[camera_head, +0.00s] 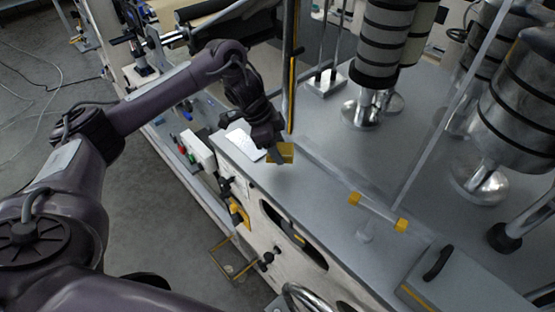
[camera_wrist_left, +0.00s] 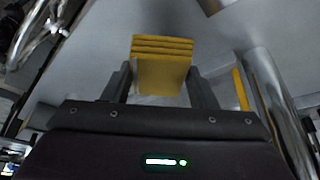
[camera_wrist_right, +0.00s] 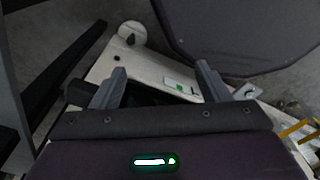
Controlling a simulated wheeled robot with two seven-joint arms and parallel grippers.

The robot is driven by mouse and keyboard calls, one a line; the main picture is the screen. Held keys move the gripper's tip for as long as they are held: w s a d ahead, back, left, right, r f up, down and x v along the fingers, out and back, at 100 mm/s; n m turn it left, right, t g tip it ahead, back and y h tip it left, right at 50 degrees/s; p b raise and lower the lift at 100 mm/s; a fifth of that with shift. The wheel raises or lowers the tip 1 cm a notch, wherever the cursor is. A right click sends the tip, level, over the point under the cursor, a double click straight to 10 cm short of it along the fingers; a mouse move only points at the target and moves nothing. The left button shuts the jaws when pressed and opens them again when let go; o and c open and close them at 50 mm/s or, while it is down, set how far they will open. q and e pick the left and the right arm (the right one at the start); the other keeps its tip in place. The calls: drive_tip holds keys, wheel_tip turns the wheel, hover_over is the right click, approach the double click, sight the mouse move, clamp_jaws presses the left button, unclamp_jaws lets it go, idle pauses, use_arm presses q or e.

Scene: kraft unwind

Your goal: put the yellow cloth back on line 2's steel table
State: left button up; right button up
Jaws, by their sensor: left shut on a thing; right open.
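The yellow cloth (camera_head: 281,153) is a small folded stack. My left gripper (camera_head: 274,150) is shut on it above the near left part of the grey steel table top (camera_head: 310,195). In the left wrist view the folded layers of the cloth (camera_wrist_left: 161,66) show between the two fingers (camera_wrist_left: 161,85). I cannot tell whether the cloth touches the surface. My right gripper is outside the head view. In the right wrist view its fingers (camera_wrist_right: 160,85) are apart with nothing between them, over a pale machine part and dark floor.
A white sheet (camera_head: 243,143) lies left of the cloth. A clear bar with yellow ends (camera_head: 378,212) stands to the right. Large banded metal cylinders (camera_head: 385,45) stand behind. A grey box with a black handle (camera_head: 440,265) is at the front right. The surface between is clear.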

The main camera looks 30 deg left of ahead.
sight(278, 167)
use_arm(q)
wheel_tip(278, 167, down, 4)
drive_tip(key=shift+r+p, duration=0.1)
drive_tip(key=shift+p, duration=0.35)
drive_tip(key=shift+f, duration=0.4)
use_arm(e)
drive_tip(key=shift+d+r, duration=0.45)
drive_tip(key=shift+r, duration=0.1)
use_arm(q)
drive_tip(key=shift+f, duration=0.1)
drive_tip(key=o, duration=0.9)
